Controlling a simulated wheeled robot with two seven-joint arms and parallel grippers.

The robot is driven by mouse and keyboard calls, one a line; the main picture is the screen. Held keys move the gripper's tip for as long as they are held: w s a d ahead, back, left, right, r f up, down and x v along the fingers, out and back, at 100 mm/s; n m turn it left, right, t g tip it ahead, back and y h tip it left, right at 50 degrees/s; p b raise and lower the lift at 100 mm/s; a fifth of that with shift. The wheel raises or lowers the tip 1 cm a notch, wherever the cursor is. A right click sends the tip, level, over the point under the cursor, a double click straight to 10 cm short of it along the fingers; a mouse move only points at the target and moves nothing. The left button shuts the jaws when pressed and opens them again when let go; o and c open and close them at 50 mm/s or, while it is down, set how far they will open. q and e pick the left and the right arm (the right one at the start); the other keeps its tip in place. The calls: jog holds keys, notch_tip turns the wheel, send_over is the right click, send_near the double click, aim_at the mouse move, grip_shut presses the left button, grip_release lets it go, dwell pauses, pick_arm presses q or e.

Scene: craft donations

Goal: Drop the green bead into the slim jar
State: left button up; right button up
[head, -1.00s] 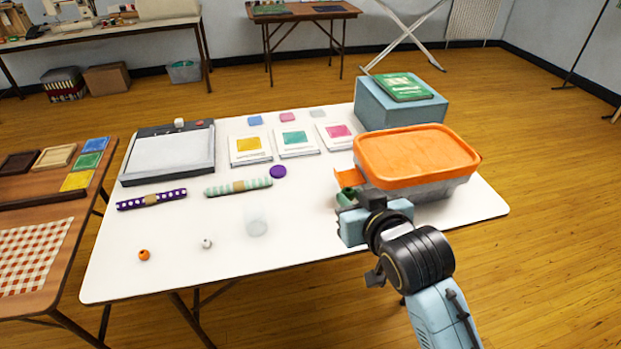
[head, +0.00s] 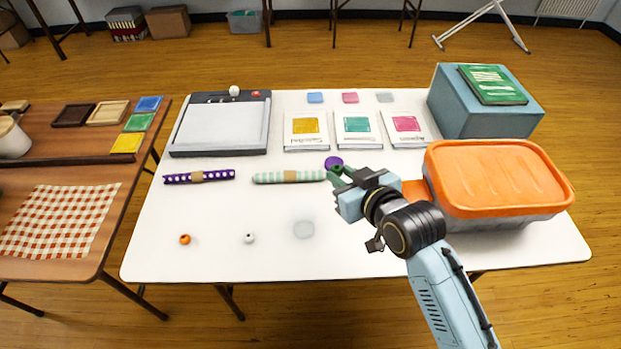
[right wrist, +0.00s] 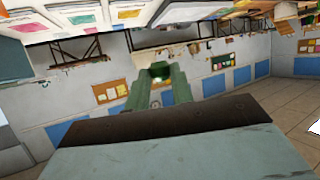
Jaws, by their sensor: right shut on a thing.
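My right gripper (head: 338,176) is above the white table, just right of the mint striped roll and in front of the purple disc. In the right wrist view its green fingers (right wrist: 157,80) are shut on the green bead (right wrist: 158,71), a small dark green shape between the tips. In the head view I cannot make out the bead apart from the green fingers. The slim jar (head: 303,229) is a faint, see-through cylinder on the table, nearer the front edge and left of the gripper. My left gripper is not in view.
An orange bead (head: 185,240) and a white bead (head: 249,238) lie left of the jar. A mint striped roll (head: 290,176) and purple disc (head: 334,162) lie behind it. A clear box with an orange lid (head: 500,178) stands right of my arm.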

aim_at(311, 221)
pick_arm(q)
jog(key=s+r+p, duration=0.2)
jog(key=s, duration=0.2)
pick_arm(e)
jog(key=a+f+n+y, duration=0.1)
jog(key=a+f, duration=0.1)
jog(key=a+f+n+g+y+b, duration=0.1)
jog(key=a+f, duration=0.1)
jog(key=a+f+g+y+b, duration=0.1)
jog(key=a+f, duration=0.1)
jog(key=shift+a+f+n, duration=0.15)
jog(key=shift+a+n, duration=0.1)
jog(key=shift+n, duration=0.15)
jog(key=shift+f+b, duration=0.75)
jog(key=shift+b, duration=0.05)
jog(key=shift+f+b, duration=0.5)
jog(key=shift+b, duration=0.05)
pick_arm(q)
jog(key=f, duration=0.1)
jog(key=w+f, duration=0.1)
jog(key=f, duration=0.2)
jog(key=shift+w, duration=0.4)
pick_arm(e)
jog(key=shift+r, duration=0.1)
